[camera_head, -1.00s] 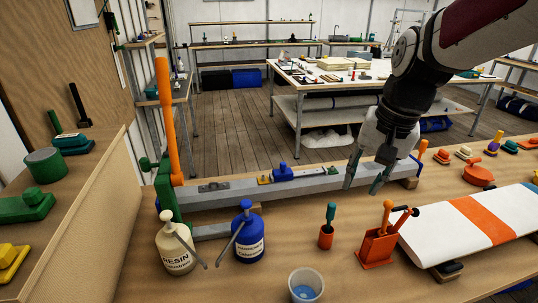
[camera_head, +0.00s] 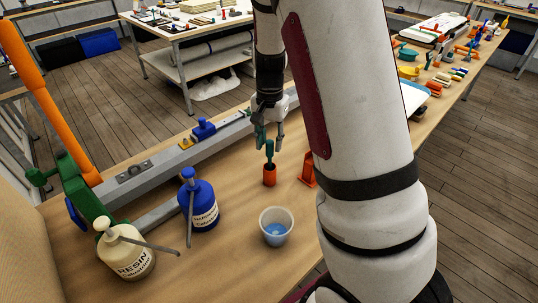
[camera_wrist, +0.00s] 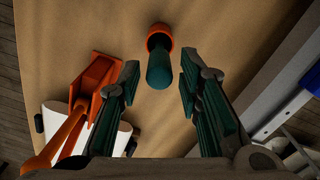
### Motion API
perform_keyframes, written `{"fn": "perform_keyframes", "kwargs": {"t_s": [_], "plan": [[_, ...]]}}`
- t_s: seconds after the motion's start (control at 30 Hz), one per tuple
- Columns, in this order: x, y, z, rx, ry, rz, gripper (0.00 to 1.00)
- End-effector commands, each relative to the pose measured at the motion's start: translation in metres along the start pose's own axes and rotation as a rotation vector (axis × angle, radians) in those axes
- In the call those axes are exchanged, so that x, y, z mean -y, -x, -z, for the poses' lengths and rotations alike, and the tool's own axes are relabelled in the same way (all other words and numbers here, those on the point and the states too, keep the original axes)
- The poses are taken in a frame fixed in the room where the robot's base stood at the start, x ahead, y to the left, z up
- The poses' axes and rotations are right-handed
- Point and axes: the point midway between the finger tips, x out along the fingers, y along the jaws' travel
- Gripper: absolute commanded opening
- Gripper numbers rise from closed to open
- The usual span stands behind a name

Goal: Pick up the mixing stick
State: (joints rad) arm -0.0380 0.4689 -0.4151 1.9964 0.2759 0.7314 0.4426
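A teal-handled stick (camera_head: 269,152), apparently the mixing stick, stands upright in a small orange cup (camera_head: 270,176) on the workbench. In the wrist view its teal handle (camera_wrist: 159,70) points toward the camera, with the orange cup (camera_wrist: 160,33) behind it. My gripper (camera_head: 269,140) is open and points down at the handle. In the wrist view the two fingers of the gripper (camera_wrist: 160,66) are on either side of the handle, with gaps showing. I cannot tell how far the fingertips reach down along it. The stick's lower end is hidden in the cup.
A clear cup with blue contents (camera_head: 276,228), a blue hardener bottle (camera_head: 200,205) and a white resin bottle (camera_head: 128,250) stand nearby. An orange holder (camera_head: 308,170) is close on the right, partly hidden by my arm. A long grey spar (camera_head: 160,166) lies behind.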

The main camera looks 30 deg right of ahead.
Motion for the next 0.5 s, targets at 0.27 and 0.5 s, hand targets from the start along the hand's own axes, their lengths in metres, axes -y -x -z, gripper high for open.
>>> {"fn": "perform_keyframes", "kwargs": {"t_s": [0.27, 0.5], "plan": [[-0.001, -0.022, 0.000, 0.000, 0.000, -0.001, 0.33], [-0.003, -0.052, -0.002, 0.002, -0.001, -0.003, 0.33]]}}
